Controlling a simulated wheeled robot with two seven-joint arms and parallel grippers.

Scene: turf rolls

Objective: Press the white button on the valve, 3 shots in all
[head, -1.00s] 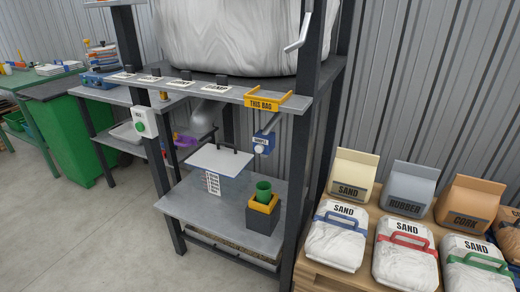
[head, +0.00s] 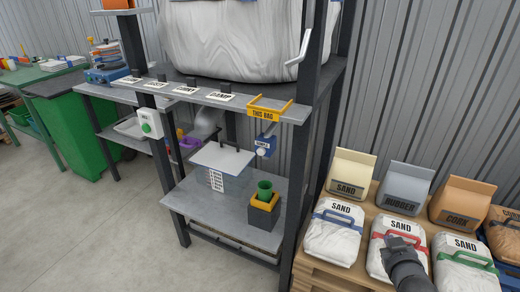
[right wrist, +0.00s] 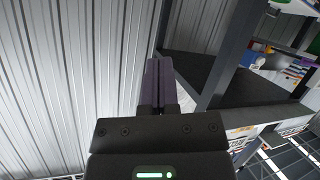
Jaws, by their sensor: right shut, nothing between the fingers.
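The blue valve (head: 266,141) hangs under the front of the shelf, below the yellow "THIS BAG" sign. Its white button (head: 262,152) faces forward. A green cup (head: 264,187) stands in a yellow-topped dark holder on the lower shelf beneath the valve. My right gripper (head: 393,243) shows at the lower right, in front of the sand bags, well to the right of the valve and apart from it. In the right wrist view its fingers (right wrist: 159,80) are shut and empty, in front of the corrugated wall. My left gripper is out of view.
A dark rack post (head: 307,150) stands between my right gripper and the valve. A clear box with a white lid (head: 222,158) sits left of the cup. Bags of sand, rubber and cork lie on a pallet (head: 318,272) at right.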

